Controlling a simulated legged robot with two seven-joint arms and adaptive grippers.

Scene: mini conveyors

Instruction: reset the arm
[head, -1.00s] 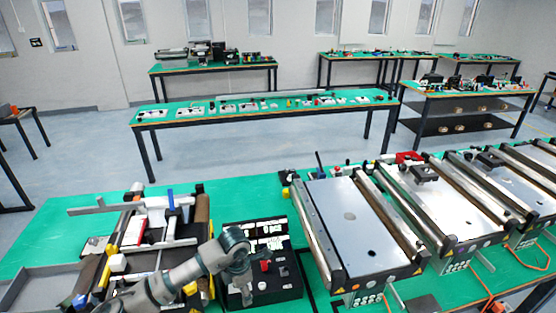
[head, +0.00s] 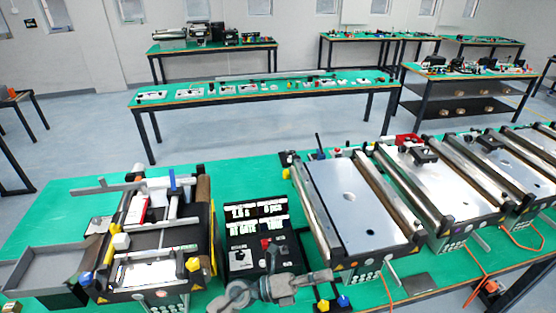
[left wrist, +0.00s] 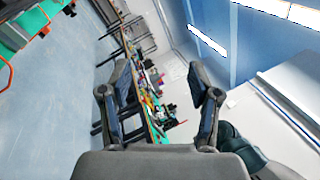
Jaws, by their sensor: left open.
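My left arm (head: 268,289) comes in low at the bottom middle of the head view, in front of the black control box. Its gripper end (head: 316,279) lies over the front edge of the green table, pointing right. In the left wrist view my left gripper (left wrist: 163,85) has its two dark fingers spread apart with nothing between them. Past the fingers, that view shows distant tables and the floor, tilted. My right gripper is in neither view.
A black control box (head: 238,260) with lit displays stands behind my arm. A small conveyor (head: 160,240) with a grey tray (head: 45,262) is at left. Larger conveyors (head: 355,205) line the right. The green table (head: 240,182) is clear at the back.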

